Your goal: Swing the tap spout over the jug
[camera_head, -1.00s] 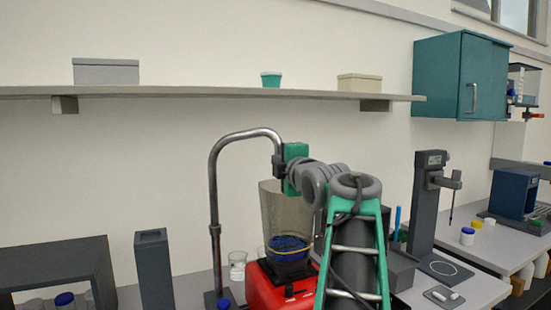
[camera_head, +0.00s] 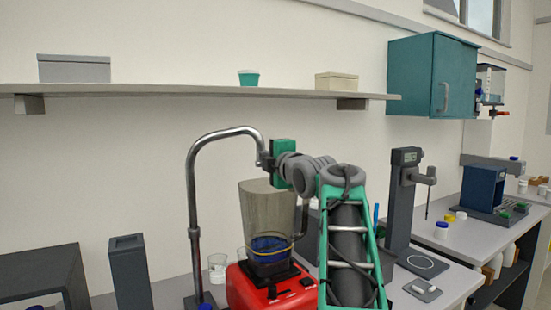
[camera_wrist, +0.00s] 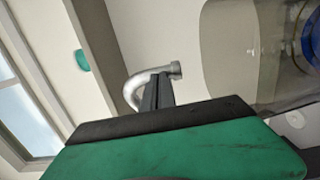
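The tap spout (camera_head: 238,131) is a bright metal gooseneck pipe on an upright post, and its free end hangs just above the jug. The jug (camera_head: 268,213) is a smoky, see-through vessel with blue at its bottom, standing on a red base. My gripper (camera_head: 264,160) is at the spout's end, above the jug's rim. In the wrist view, my dark fingers (camera_wrist: 158,92) are close together with only a narrow slit between them. They overlap the curved spout end (camera_wrist: 135,88); whether they touch it is unclear. The jug (camera_wrist: 228,50) shows at the right there.
A glass beaker (camera_head: 217,267) stands between the post and the red base (camera_head: 270,290). A dark upright box (camera_head: 129,272) is at left. A shelf (camera_head: 200,91) runs above, and a dark stand (camera_head: 401,205) is right of my arm.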

